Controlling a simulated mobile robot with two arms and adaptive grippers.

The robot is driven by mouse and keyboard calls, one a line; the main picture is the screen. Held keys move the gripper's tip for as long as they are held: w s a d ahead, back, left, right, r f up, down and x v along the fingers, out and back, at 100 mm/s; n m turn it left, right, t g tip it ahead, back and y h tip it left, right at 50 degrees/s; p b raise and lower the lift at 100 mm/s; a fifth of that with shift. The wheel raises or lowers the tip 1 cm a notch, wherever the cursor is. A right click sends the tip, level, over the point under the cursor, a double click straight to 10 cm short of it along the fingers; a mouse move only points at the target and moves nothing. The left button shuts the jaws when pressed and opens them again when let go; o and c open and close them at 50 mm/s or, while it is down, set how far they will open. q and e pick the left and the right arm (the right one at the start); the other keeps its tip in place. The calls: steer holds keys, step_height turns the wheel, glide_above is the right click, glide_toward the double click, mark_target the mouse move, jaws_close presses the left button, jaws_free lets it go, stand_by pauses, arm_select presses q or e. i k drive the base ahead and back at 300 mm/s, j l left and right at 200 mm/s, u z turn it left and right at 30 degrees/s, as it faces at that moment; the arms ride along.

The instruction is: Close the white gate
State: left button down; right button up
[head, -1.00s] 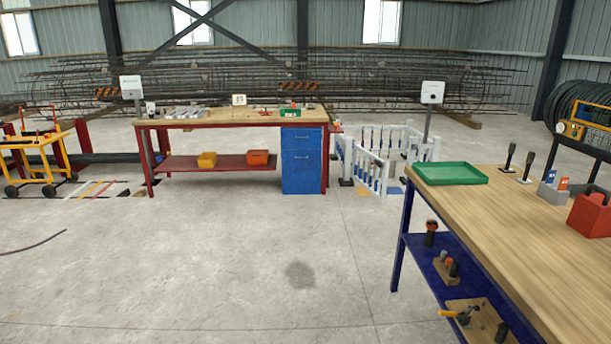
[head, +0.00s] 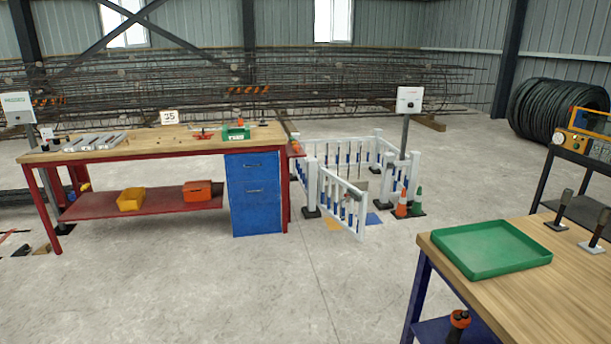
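The white gate (head: 342,202) stands ahead, a little right of the middle of the head view. It is a low panel of white bars, swung outward toward me from the white fence (head: 352,150) behind it. Its left end is at a white post beside the blue drawer cabinet. Its free right end stands apart from the fence's right side, leaving an opening there. Neither of my grippers shows in the head view.
A red-framed workbench (head: 150,150) with a blue drawer cabinet (head: 255,195) stands left of the gate. Orange and green cones (head: 402,203) stand to its right. A wooden table with a green tray (head: 491,248) fills the lower right. The floor before the gate is clear.

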mark_target(362, 196)
steer(key=i+l+u, duration=0.1)
steer(key=i, duration=2.15)
steer(key=i+l+z, duration=0.1)
steer(key=i+z, duration=0.65)
steer(key=i, duration=0.2)
steer(key=i+j+z, duration=0.2)
steer(key=i+z, duration=0.2)
steer(key=i, duration=0.1)
